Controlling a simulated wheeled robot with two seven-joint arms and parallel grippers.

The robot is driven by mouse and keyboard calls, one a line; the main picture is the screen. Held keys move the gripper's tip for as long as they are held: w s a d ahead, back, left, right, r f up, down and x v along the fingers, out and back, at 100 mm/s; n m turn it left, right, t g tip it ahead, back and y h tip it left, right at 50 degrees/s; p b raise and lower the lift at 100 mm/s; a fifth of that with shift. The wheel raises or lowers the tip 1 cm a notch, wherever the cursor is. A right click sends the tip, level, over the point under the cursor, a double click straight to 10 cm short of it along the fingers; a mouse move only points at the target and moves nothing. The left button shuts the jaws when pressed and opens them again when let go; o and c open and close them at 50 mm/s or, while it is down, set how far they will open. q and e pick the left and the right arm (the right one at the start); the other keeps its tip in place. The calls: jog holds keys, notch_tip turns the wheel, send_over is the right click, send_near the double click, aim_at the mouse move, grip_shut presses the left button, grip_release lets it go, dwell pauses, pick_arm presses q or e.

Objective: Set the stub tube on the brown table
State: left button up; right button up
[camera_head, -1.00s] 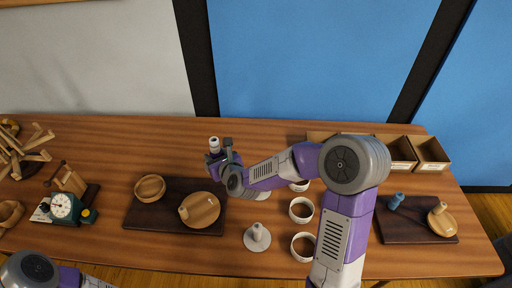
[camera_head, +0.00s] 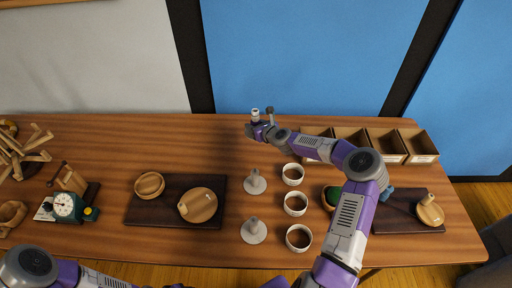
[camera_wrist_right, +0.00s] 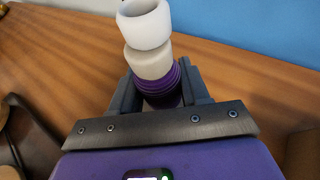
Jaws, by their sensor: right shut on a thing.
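The stub tube (camera_head: 255,113), a short upright piece with a white top, is in my right gripper (camera_head: 262,125) above the back part of the brown table (camera_head: 215,150). In the right wrist view the tube (camera_wrist_right: 150,45) has white upper rings and a purple ribbed part between the two fingers of the right gripper (camera_wrist_right: 160,95). The fingers are shut on it. Its lower end is hidden by the gripper, and I cannot tell how high it is above the wood. Part of my left arm shows at the bottom left, but its gripper is out of view.
Two grey knobbed discs (camera_head: 254,233) and three white cups (camera_head: 295,204) stand in front of the gripper. Open boxes (camera_head: 388,147) line the back right. Dark boards (camera_head: 142,215) carry wooden pieces. A dial scale (camera_head: 66,206) is at left. The back left-centre wood is bare.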

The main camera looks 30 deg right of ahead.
aim_at(256, 148)
notch_tip(256, 148, down, 10)
jog(key=b, duration=0.2)
jog(key=shift+d+b, duration=0.1)
jog(key=shift+b, duration=0.2)
jog(key=shift+f, duration=0.15)
jog(key=o, duration=0.9)
jog(key=shift+o, duration=0.6)
jog(key=shift+r, duration=0.3)
jog(key=p+v, duration=0.2)
jog(key=v, duration=1)
